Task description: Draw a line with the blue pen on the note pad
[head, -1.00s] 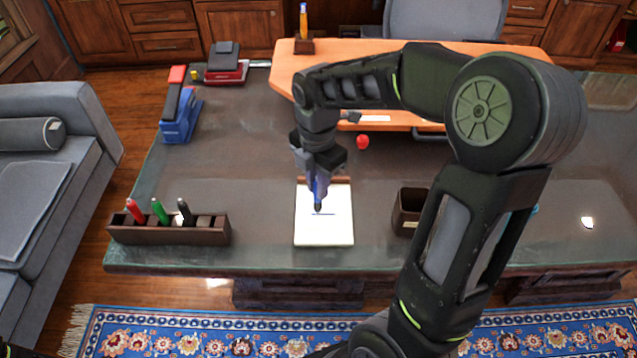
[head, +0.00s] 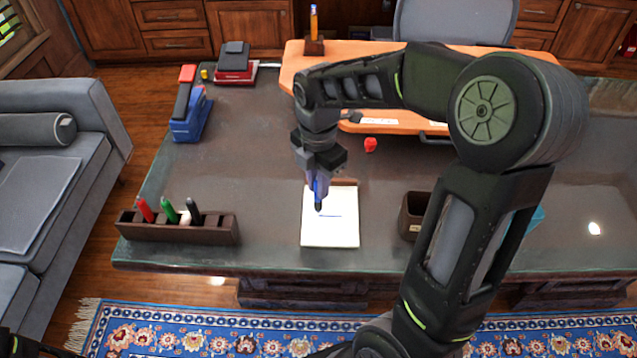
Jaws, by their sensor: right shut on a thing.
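The white note pad (head: 332,232) lies on the dark desk near its front edge, with a brown strip along its far side. A short blue line (head: 330,216) shows on its upper half. My right gripper (head: 317,184) is above the pad's upper left part, shut on the blue pen (head: 318,196). The pen points down with its dark tip at or just above the paper, near the left end of the line; I cannot tell if it touches. My left gripper does not show.
A brown pen holder (head: 180,229) with red, green and black pens stands on the left. A brown cup (head: 413,215) is right of the pad, partly behind my right arm.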

